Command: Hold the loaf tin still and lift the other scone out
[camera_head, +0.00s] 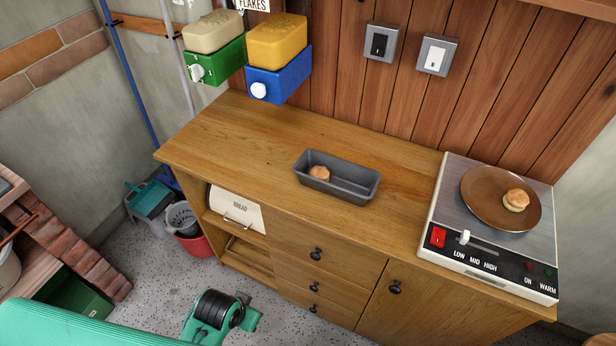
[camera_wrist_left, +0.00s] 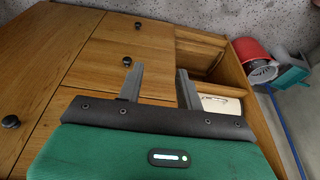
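The dark grey loaf tin (camera_head: 345,193) sits on the wooden counter in the head view. One golden scone (camera_head: 319,173) lies inside it at its left end; the rest of the tin is empty. Another scone (camera_head: 516,200) rests on a round brown plate (camera_head: 481,205) on the hot plate at the right. My left gripper (camera_wrist_left: 160,70) is open and empty in the left wrist view, in front of the cabinet and well away from the tin. Its fingers do not show clearly in the head view. My right gripper is in neither view.
The warming unit (camera_head: 440,215) with a red switch fills the counter's right end. Green (camera_head: 215,62) and blue (camera_head: 279,82) dispensers hang on the wall behind. The counter (camera_head: 240,135) is clear around the tin. A bread bin (camera_head: 236,208) and drawers are below.

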